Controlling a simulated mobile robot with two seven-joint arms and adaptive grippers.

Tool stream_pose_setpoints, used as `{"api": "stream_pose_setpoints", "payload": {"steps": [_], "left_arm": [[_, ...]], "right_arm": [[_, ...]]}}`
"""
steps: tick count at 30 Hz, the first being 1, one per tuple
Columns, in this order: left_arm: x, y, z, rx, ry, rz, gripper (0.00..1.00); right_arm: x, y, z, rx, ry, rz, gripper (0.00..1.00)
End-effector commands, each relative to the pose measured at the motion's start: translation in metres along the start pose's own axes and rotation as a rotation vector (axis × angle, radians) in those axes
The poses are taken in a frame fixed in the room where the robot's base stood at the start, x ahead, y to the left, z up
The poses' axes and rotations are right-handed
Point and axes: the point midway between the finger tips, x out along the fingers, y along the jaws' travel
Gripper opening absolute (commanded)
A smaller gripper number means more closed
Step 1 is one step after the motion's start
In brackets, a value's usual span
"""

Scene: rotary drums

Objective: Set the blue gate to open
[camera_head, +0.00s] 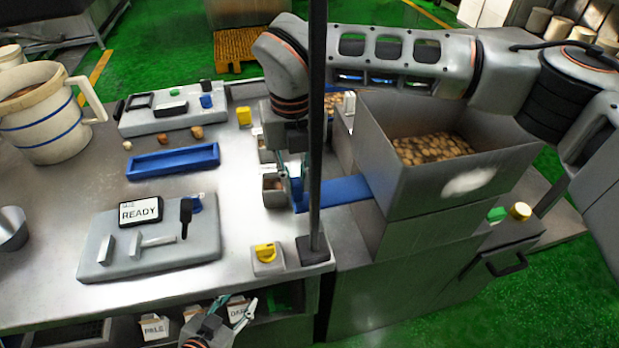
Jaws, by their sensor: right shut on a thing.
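The blue gate (343,190) is a flat blue piece reaching left from the grey hopper (400,180), which holds brown pieces. My right arm arches over the hopper from the right, and its gripper (297,190) points down at the gate's left end. It is shut on the gate there; the black post partly hides the area. My left gripper (232,308) is low at the front edge of the table, with its fingers apart and empty, away from the gate.
A dark upright post (315,130) stands beside the right gripper. A control panel with a READY display (140,212), a yellow knob (265,253), a blue tray (174,160) and a white jug (45,115) are on the steel table.

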Motion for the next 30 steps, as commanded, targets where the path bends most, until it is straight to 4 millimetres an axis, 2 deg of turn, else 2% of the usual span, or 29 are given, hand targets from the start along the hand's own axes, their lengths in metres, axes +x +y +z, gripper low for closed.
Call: {"api": "stream_pose_setpoints", "payload": {"steps": [6,7,9,18,22,26,30], "left_arm": [[0.000,0.000,-0.001,0.000,0.000,0.000,0.40],[0.000,0.000,-0.001,0.000,0.001,0.000,0.40],[0.000,0.000,-0.001,0.000,0.001,0.000,0.40],[-0.001,0.000,-0.001,0.002,0.001,0.000,0.40],[-0.001,-0.001,-0.001,0.002,0.001,0.000,0.40],[-0.001,0.000,-0.001,0.001,0.001,0.000,0.40],[-0.001,0.000,-0.001,0.001,0.001,0.000,0.40]], "right_arm": [[-0.002,0.004,0.000,-0.007,-0.004,0.006,0.00],[-0.002,0.004,0.000,-0.007,-0.004,0.007,0.20],[-0.002,0.004,-0.001,-0.008,-0.004,0.006,0.32],[-0.001,0.002,0.000,-0.005,-0.002,0.004,0.32],[-0.008,0.002,0.000,-0.004,-0.004,0.003,0.32],[-0.027,0.002,0.001,-0.004,-0.006,0.002,0.32],[-0.057,0.002,0.001,-0.005,-0.007,0.003,0.32]]}}
